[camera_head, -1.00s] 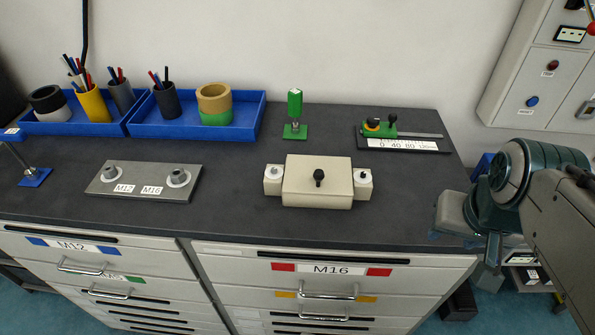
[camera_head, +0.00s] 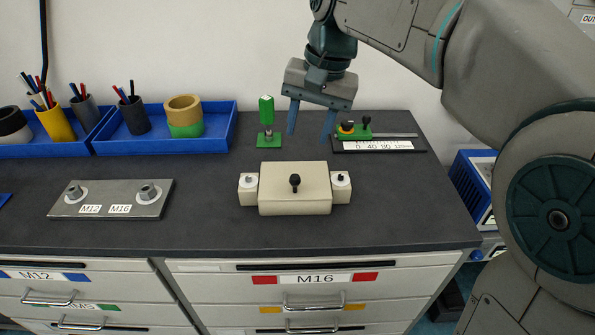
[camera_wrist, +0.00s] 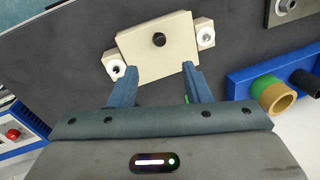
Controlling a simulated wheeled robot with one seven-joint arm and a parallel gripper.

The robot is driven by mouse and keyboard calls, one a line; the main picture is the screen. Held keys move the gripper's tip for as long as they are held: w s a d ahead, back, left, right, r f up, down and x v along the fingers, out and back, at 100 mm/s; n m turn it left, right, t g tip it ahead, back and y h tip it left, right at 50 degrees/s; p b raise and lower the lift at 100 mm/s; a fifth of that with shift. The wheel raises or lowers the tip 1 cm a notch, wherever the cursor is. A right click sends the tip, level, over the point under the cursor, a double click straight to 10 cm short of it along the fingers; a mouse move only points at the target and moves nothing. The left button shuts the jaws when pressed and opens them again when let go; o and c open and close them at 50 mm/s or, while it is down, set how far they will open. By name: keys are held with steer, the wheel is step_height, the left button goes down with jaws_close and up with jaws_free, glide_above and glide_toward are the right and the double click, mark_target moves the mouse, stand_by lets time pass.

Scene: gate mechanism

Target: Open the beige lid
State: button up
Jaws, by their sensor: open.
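The beige lid (camera_head: 287,197) lies flat and closed on the dark worktop, with a black knob (camera_head: 295,182) on its top. Beige side blocks with round white fittings, a left one (camera_head: 249,189) and a right one (camera_head: 341,187), flank it. My gripper (camera_head: 310,134) is open and empty, fingers pointing down, above and behind the lid. In the wrist view the lid (camera_wrist: 150,53) and its knob (camera_wrist: 158,40) show beyond my fingertips (camera_wrist: 161,70). No contact with the lid is visible. What lies under the lid is hidden.
A green-handled tool (camera_head: 267,120) stands behind the lid. A green and black gauge (camera_head: 380,140) lies back right. Blue trays (camera_head: 215,135) hold pens and rolls at back left. A metal M12/M16 plate (camera_head: 112,205) lies left. Worktop in front of the lid is clear.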

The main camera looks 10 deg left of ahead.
mark_target(296, 176)
steer(key=f, duration=0.4)
steer(key=a+f, duration=0.1)
steer(key=f, duration=0.3)
steer(key=a+f, duration=0.1)
steer(key=f, duration=0.2)
steer(key=shift+a+f+p, duration=0.1)
steer(key=shift+f+p, duration=0.2)
steer(key=shift+f, duration=0.1)
jaws_close()
steer(key=shift+r, duration=0.1)
